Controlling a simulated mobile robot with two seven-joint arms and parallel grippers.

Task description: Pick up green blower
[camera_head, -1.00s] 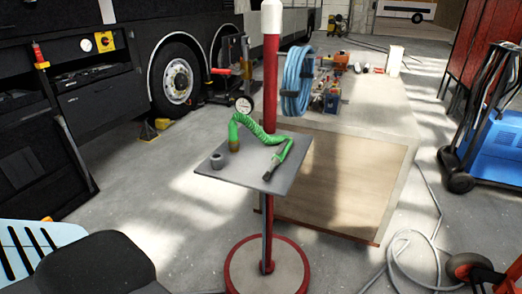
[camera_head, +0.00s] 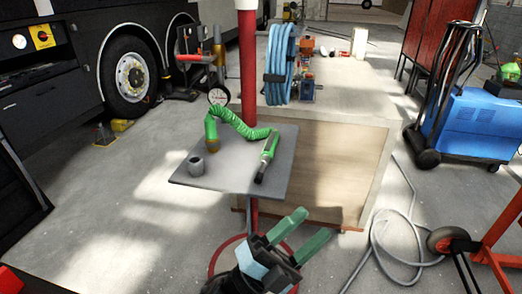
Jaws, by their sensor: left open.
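The green blower (camera_head: 269,147) lies on a small grey stand top (camera_head: 225,178). Its ribbed green hose arches up from a brownish fitting at the left and runs to a green handle with a black nozzle end pointing toward me. My left gripper (camera_head: 314,223) is at the bottom centre, below and to the right of the stand top. Its two green fingers are spread with nothing between them, apart from the blower. My right gripper is not in view.
A blue hose coil (camera_head: 280,65) stands behind. A blue machine (camera_head: 475,125) and a loose grey hose (camera_head: 375,250) are at right.

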